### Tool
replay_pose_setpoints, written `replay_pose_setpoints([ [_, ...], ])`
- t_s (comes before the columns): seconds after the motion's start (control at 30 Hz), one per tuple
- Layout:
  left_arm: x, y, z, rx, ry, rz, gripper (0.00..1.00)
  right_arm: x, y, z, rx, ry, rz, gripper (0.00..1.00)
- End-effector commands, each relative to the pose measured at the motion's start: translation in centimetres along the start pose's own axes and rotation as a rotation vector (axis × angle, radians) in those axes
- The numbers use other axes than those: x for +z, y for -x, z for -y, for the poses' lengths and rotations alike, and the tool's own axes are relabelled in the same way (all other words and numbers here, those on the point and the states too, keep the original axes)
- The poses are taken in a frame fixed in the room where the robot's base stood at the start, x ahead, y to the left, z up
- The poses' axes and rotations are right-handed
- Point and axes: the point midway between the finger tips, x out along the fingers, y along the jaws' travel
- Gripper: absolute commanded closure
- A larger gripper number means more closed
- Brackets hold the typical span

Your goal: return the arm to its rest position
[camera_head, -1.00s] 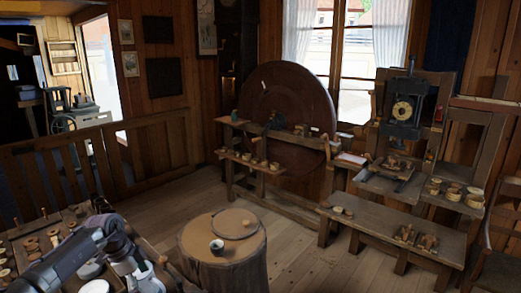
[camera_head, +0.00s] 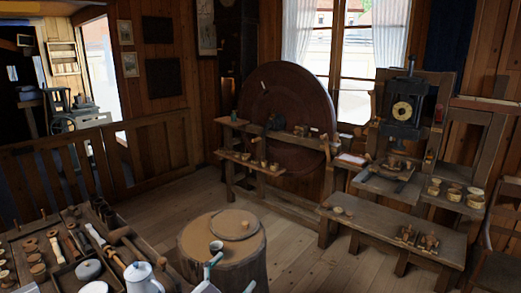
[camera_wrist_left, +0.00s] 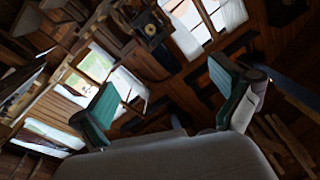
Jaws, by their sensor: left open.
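My left gripper (camera_head: 232,274) shows at the bottom edge of the head view, in front of the stump table (camera_head: 200,262). Its teal fingers are spread and nothing is between them. In the left wrist view the open fingers (camera_wrist_left: 165,76) frame only the tilted room, with windows beyond. Most of my left arm is outside the head view. My right gripper is not in view.
A small cup (camera_head: 216,247) and a round board (camera_head: 237,224) sit on the stump. A workbench at lower left holds turned pieces, tools and a white pot (camera_head: 143,279). A long bench (camera_head: 390,232) stands at right. Floor between is clear.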

Motion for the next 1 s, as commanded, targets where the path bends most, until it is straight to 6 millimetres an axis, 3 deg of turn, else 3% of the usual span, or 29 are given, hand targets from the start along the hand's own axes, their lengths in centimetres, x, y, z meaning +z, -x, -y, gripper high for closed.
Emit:
replay_pose_setpoints([
  [0.13, 2.4, 6.5, 1.9, -0.343, 0.162, 0.208, 0.00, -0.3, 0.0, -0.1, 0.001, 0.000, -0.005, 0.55],
  [0.23, 5.5, 12.7, 1.7, -0.480, 0.263, 0.454, 0.00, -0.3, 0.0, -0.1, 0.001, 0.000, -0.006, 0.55],
  [0.3, 7.5, 17.4, 0.3, -0.514, 0.328, 0.644, 0.00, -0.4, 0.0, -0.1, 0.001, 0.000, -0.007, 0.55],
  [0.4, 9.0, 22.7, -2.1, -0.499, 0.392, 0.857, 0.00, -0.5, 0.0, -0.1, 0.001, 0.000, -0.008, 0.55],
  [0.5, 9.5, 26.6, -4.3, -0.454, 0.436, 1.008, 0.00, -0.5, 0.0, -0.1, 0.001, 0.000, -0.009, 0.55],
  [0.7, 9.1, 32.3, -8.0, -0.342, 0.496, 1.213, 0.00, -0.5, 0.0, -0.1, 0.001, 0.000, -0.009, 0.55],
  [1.0, 7.0, 38.5, -12.3, -0.157, 0.557, 1.413, 0.00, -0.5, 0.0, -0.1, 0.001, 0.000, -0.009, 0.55],
])
